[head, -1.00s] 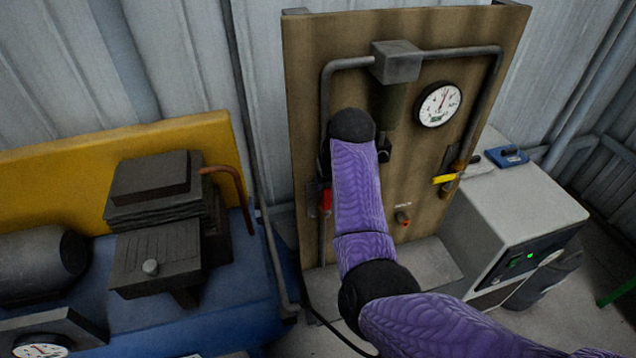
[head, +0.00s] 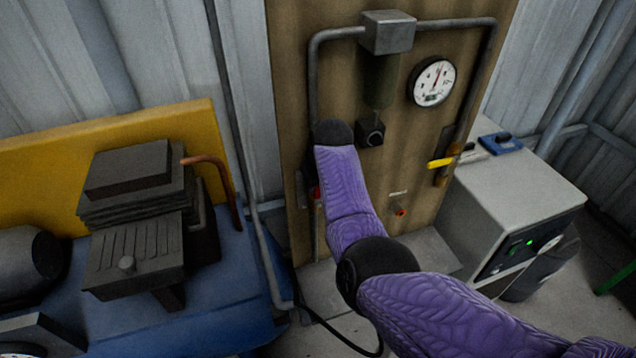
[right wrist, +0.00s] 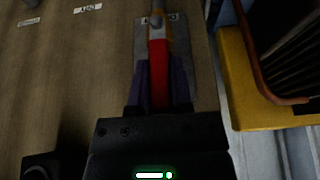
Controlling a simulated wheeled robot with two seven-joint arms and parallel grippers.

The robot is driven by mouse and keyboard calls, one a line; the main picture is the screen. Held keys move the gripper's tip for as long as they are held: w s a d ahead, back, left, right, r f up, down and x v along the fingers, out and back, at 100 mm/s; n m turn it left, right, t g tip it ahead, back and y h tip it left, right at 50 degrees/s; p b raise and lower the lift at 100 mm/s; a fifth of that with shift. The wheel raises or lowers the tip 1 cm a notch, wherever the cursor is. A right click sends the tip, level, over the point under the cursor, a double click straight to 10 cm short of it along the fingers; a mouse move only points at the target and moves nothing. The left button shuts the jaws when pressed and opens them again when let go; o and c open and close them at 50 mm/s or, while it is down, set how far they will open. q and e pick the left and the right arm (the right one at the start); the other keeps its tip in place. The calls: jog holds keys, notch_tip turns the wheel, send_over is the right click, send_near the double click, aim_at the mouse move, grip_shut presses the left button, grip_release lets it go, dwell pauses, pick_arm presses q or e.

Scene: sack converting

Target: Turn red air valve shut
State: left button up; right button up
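The red air valve has a red lever (right wrist: 158,75) on a brass body, mounted over a grey plate on the brown board. In the head view only a small part of the red lever (head: 316,193) shows beside my right arm. In the right wrist view my right gripper (right wrist: 160,85) has a dark finger on each side of the lever, close together, with no clear gap. It looks shut on the lever. In the head view my forearm hides this gripper. My left gripper is in neither view.
The brown board (head: 400,180) carries a grey pipe, a round gauge (head: 432,82), a yellow lever (head: 440,162) and a small red-orange fitting (head: 400,211). A light grey cabinet (head: 510,200) stands right of it. A blue bench with dark machinery (head: 135,225) stands left.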

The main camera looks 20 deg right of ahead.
grip_shut()
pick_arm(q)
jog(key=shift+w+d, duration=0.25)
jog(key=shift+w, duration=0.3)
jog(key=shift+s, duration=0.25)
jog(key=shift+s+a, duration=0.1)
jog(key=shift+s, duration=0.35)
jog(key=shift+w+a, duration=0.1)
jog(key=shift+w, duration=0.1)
